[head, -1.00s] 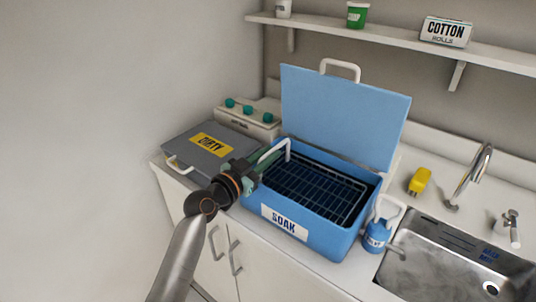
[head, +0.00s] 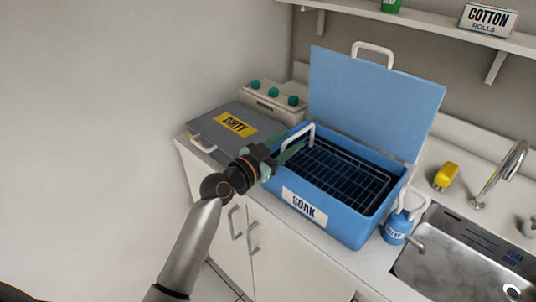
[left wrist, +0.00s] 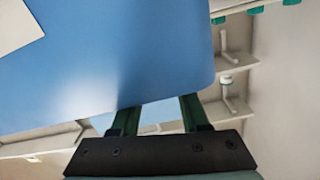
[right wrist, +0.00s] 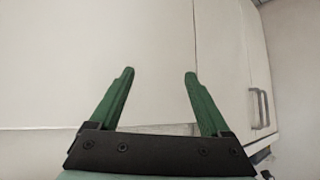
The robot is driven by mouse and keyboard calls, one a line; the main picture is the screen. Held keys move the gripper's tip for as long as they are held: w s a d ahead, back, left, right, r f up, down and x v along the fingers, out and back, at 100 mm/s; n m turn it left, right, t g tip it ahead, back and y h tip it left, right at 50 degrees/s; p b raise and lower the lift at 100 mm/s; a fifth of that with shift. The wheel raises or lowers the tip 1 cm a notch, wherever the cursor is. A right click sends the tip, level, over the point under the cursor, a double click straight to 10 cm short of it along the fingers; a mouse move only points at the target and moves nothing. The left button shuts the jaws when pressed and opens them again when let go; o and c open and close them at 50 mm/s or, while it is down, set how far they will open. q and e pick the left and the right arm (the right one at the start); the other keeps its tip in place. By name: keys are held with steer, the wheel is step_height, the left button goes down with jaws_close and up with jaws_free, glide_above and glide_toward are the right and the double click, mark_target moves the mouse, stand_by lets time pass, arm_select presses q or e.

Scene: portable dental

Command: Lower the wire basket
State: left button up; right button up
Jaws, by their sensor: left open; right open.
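The dark wire basket (head: 345,178) sits inside the blue SOAK tub (head: 290,187), whose lid (head: 375,100) stands open. The basket's white handle (head: 312,127) rises at the tub's left end. My left gripper (head: 292,147) is open at that end, its green fingers close to the handle; I cannot tell whether they touch it. In the left wrist view, the open fingers (left wrist: 160,110) show against a blue surface (left wrist: 120,60) with a white patch; the handle is not seen there. My right gripper (right wrist: 158,90) is open and empty, facing white panels.
A grey DIRTY box (head: 215,146) stands left of the tub, with a teal-knobbed unit (head: 272,103) behind it. A blue bottle (head: 397,228) stands right of the tub, before the sink (head: 450,265). A shelf (head: 430,30) runs above.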

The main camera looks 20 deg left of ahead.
arm_select(q)
steer(key=b+v, duration=0.1)
steer(key=v, duration=1)
